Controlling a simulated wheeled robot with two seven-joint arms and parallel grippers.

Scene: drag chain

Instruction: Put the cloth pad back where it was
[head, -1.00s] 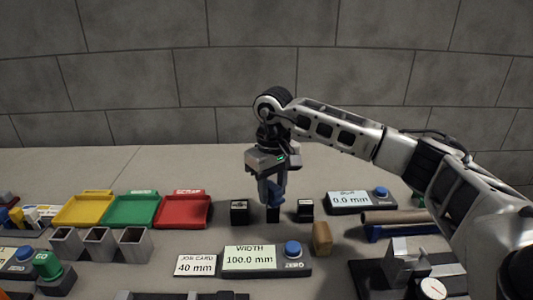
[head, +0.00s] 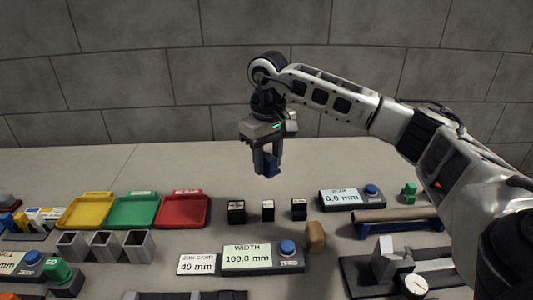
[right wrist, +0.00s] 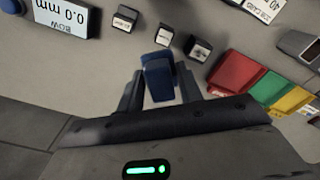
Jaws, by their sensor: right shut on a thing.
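My right gripper (head: 266,165) is shut on a small blue pad, which I take to be the cloth pad (head: 271,168). It holds the pad in the air above the back of the table, over the row of small black blocks. In the right wrist view the blue pad (right wrist: 158,78) sits between the two dark fingers. Part of the pad is hidden by the fingers in the head view. My left gripper is not in view.
Three small black blocks (head: 268,211) with pale tops stand in a row below. Yellow, green and red trays (head: 182,210) lie to the left. A width display (head: 247,257) is in front, a tan block (head: 315,236) beside it, and a bow display (head: 346,198) to the right.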

